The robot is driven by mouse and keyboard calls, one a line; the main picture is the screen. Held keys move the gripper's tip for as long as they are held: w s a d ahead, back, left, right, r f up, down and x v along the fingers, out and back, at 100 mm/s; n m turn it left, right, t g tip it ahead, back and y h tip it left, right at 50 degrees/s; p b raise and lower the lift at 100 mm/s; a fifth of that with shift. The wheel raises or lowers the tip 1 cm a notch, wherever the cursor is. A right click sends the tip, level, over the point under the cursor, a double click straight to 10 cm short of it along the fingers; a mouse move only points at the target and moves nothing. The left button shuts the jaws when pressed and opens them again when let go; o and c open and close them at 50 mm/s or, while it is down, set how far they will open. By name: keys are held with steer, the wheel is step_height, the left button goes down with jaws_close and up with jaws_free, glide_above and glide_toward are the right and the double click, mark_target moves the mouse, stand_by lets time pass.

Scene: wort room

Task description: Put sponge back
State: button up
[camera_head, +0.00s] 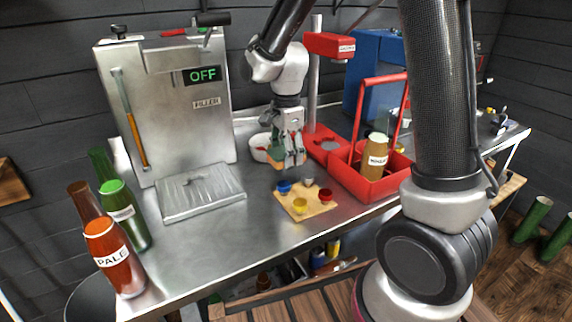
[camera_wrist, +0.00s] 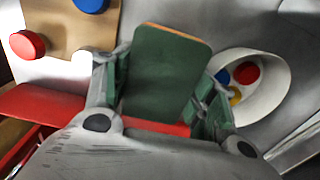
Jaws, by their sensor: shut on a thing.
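The sponge (camera_wrist: 165,75) has a dark green face and a thin orange edge. My gripper (camera_wrist: 160,95) is shut on it, with a finger at each side in the wrist view. In the head view my gripper (camera_head: 289,160) hangs low over the steel bench, behind the wooden board with caps and left of the red capper. Part of the sponge (camera_head: 276,157) shows green there, mostly hidden by the fingers. I cannot tell whether the sponge touches the bench.
A white bowl (camera_head: 259,154) holding coloured caps stands just left of my gripper. A wooden board (camera_head: 306,209) carries several caps. The red carrier (camera_head: 367,182) holds a bottle. The filler (camera_head: 165,110) and its drip tray (camera_head: 200,190) stand left; bottles (camera_head: 115,255) stand front left.

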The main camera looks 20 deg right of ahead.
mark_target(287, 172)
steer(key=shift+f, duration=1.9)
steer(key=shift+f, duration=0.2)
steer(key=o, duration=0.8)
step_height(287, 172, up, 12)
steer(key=shift+r, duration=0.2)
